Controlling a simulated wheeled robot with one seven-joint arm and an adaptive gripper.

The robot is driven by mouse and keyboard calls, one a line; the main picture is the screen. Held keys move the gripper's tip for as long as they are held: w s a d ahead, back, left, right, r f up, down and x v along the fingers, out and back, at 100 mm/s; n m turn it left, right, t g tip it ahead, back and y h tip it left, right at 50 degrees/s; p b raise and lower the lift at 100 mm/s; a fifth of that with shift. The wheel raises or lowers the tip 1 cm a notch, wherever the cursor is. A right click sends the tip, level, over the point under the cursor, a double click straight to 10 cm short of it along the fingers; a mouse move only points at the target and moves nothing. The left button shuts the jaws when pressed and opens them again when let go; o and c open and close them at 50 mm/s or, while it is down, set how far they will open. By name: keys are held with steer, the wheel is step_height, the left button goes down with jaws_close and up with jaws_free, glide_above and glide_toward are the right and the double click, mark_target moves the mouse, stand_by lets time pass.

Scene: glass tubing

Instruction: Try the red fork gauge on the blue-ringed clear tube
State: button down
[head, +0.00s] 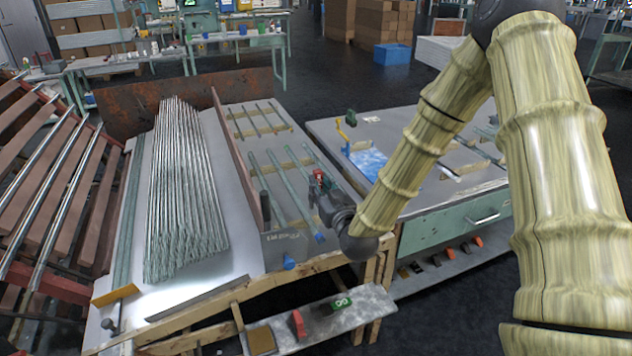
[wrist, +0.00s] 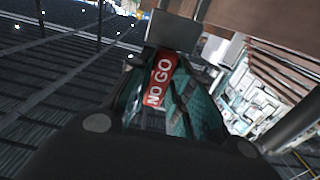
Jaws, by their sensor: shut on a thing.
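My gripper (head: 321,187) is above the right part of the near table, over its rack of tubes. It is shut on the red fork gauge (wrist: 160,82), whose face reads "NO GO" in the wrist view. The gauge also shows as a small red patch at the fingertips in the head view (head: 322,177). Clear tubes (head: 292,187) lie lengthwise below and left of the gripper. One blue ring (head: 320,238) is at a tube's near end, and another blue piece (head: 289,262) is at the table's front edge. I cannot tell whether the gauge touches a tube.
A green "GO" gauge (head: 342,302) and a red piece (head: 297,323) lie on the low front shelf (head: 375,305). A large bundle of tubes (head: 180,190) lies left of an upright divider (head: 240,175). A workbench with a green drawer (head: 455,222) stands right.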

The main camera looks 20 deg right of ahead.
steer(key=shift+a+f+b, duration=0.2)
steer(key=shift+f+b, duration=1)
steer(key=shift+f, duration=0.45)
steer(key=shift+a+f+b, duration=0.15)
steer(key=shift+f+b, duration=1.05)
steer(key=shift+f, duration=0.4)
steer(key=shift+f+b, duration=0.65)
steer(key=shift+f, duration=0.15)
stand_by(0.6)
steer(key=shift+r, duration=0.25)
stand_by(0.9)
step_height(320, 180, up, 6)
steer(key=p, duration=0.4)
steer(key=shift+r, duration=0.15)
stand_by(1.3)
steer(key=shift+r, duration=0.1)
